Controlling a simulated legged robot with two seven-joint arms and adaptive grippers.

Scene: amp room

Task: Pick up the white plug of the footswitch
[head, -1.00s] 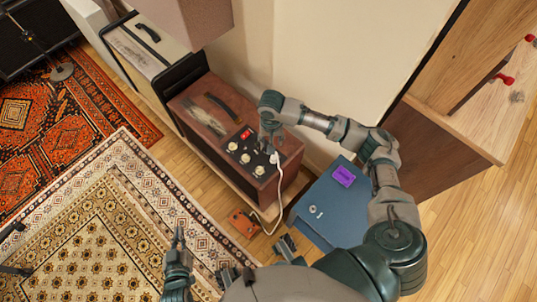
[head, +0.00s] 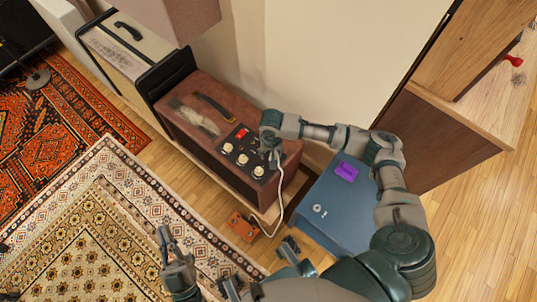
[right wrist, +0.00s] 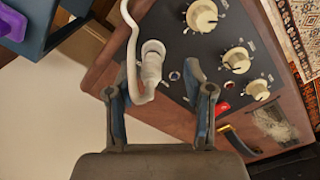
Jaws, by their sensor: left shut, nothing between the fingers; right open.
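The white plug (right wrist: 152,62) of the footswitch stands in a socket on the dark control panel of the brown amp (head: 205,115). Its white cable (right wrist: 130,50) loops beside it and runs down to the orange footswitch (head: 243,226) on the floor. My right gripper (right wrist: 157,75) is open, with its fingers on either side of the plug; I cannot tell whether they touch it. In the head view my right gripper (head: 271,152) is over the panel and largely hides the plug. My left gripper (head: 163,238) is shut and empty above the patterned rug, away from the amp.
Cream knobs (right wrist: 202,15) and a small red switch sit on the panel near the plug. A blue box (head: 335,212) with a purple label stands right of the amp. A cream wall (head: 320,70) rises behind. Another amp (head: 120,45) stands further left.

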